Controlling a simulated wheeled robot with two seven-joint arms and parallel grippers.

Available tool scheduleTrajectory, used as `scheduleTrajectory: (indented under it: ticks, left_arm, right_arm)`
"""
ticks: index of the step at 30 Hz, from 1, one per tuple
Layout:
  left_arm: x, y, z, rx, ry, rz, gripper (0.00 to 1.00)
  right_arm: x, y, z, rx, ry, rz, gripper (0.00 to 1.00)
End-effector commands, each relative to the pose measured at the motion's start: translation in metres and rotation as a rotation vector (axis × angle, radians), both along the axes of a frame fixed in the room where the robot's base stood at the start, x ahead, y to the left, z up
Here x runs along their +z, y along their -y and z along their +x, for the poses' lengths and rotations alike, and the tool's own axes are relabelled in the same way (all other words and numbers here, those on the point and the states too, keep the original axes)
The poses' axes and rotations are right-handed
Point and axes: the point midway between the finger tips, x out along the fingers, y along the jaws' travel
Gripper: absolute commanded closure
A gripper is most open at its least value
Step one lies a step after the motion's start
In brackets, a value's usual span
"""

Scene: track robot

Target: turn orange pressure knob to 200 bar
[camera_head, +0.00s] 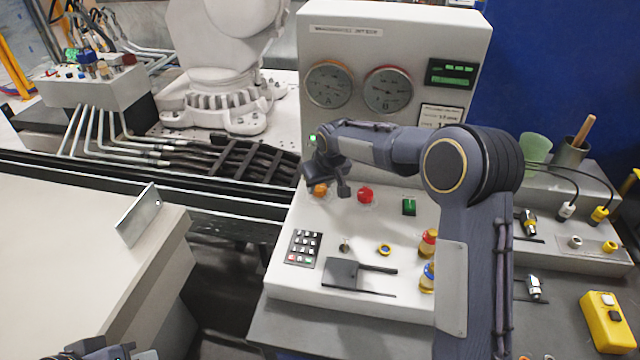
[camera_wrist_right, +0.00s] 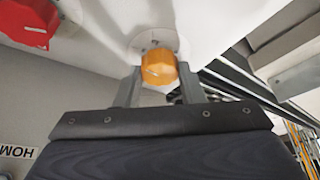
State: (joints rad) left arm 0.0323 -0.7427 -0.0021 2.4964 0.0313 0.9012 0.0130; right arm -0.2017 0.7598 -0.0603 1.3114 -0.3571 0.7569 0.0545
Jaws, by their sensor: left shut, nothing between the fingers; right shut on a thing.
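The orange knob (camera_head: 320,189) sits on the white control panel, below the left gauge and left of a red knob (camera_head: 366,195). The right wrist view shows the orange knob (camera_wrist_right: 160,67) between the two fingers of my right gripper (camera_wrist_right: 159,88), with a white pointer line on its face. My right gripper (camera_head: 331,188) is shut on it and partly covers it in the head view. Two round dial gauges, left (camera_head: 330,84) and right (camera_head: 388,89), stand on the upright panel; their readings are too small to tell. My left gripper (camera_head: 105,352) is shut and empty at the bottom left edge, mostly cut off.
A green-lit display (camera_head: 451,74) is right of the gauges. The panel also holds a green switch (camera_head: 409,206), a keypad (camera_head: 304,249) and a black lever plate (camera_head: 343,273). A cup (camera_head: 536,148) and cables stand at right. A pale table (camera_head: 70,230) fills the left.

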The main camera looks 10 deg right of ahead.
Motion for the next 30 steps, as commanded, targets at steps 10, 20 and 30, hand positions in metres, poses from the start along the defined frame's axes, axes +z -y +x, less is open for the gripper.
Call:
scheduleTrajectory:
  ticks: [10, 20, 30]
  left_arm:
    - [0.0014, 0.0, 0.0, 0.0, 0.0, 0.0, 1.0]
    - [0.0041, 0.0, 0.0, 0.0, 0.0, 0.0, 1.0]
    - [0.0051, 0.0, 0.0, 0.0, 0.0, 0.0, 1.0]
  right_arm:
    - [0.0004, 0.0025, 0.0007, 0.233, -0.002, 0.002, 0.87]
    - [0.0002, 0.0032, 0.0015, 0.438, -0.001, 0.0, 0.87]
    - [0.0005, 0.0033, 0.0017, 0.523, 0.0, 0.0, 0.87]
